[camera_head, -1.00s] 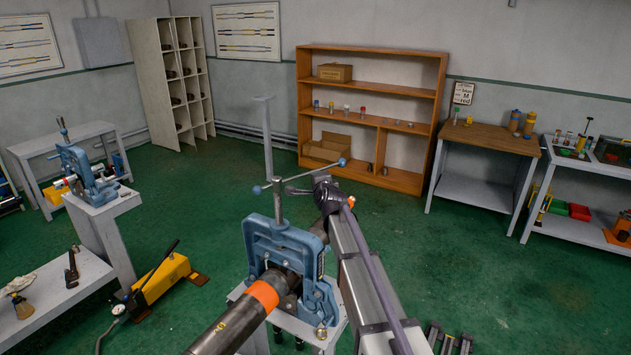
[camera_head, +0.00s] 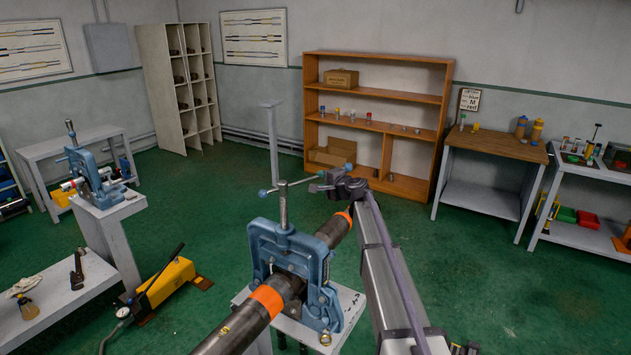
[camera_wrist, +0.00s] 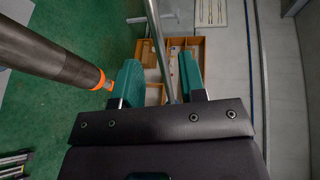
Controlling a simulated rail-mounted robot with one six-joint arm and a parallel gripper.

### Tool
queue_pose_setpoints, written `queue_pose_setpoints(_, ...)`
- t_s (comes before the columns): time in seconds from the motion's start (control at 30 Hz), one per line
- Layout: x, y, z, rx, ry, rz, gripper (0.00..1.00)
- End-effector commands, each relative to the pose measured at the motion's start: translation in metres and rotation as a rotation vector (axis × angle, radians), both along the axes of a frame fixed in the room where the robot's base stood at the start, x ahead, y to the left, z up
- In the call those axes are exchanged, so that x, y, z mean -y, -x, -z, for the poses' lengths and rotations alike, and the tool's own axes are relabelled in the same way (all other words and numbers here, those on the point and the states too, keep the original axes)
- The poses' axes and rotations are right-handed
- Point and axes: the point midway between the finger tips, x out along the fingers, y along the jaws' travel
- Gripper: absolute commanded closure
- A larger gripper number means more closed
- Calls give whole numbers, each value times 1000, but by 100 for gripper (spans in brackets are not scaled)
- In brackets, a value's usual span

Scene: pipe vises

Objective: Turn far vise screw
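In the head view, a blue pipe vise (camera_head: 290,262) stands on a pale pedestal at the centre, with an upright screw (camera_head: 283,212) and a thin cross handle (camera_head: 292,184) with ball ends. A second blue vise (camera_head: 92,180) stands farther off at left. My gripper (camera_head: 318,187) is at the right part of the centre vise's handle. In the wrist view, its green fingers (camera_wrist: 158,82) stand apart, with a grey rod (camera_wrist: 159,45), apparently that handle, running between them. A gap shows beside the rod; contact cannot be told.
A dark pipe (camera_head: 240,325) with orange bands passes through the centre vise, below my gripper. A thin grey post (camera_head: 272,145) stands behind. A yellow pump (camera_head: 165,285) lies at left. An orange-brown shelf (camera_head: 378,70) is at the back; the floor at right is mostly clear.

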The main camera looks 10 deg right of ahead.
Motion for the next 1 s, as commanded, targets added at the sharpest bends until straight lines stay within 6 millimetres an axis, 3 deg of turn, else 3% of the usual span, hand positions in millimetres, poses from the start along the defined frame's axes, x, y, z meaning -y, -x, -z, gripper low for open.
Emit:
queue_pose_setpoints(0.03, -4, -15, 5, 0, 0, -1, 62)
queue_pose_setpoints(0.2, -17, -42, 10, 1, 0, 1, 62)
queue_pose_setpoints(0.5, -20, -46, 10, 0, -1, 2, 63)
queue_pose_setpoints(0.9, -20, -46, 10, 0, -1, 2, 100)
queue_pose_setpoints(1.0, -20, -46, 10, 0, -1, 2, 100)
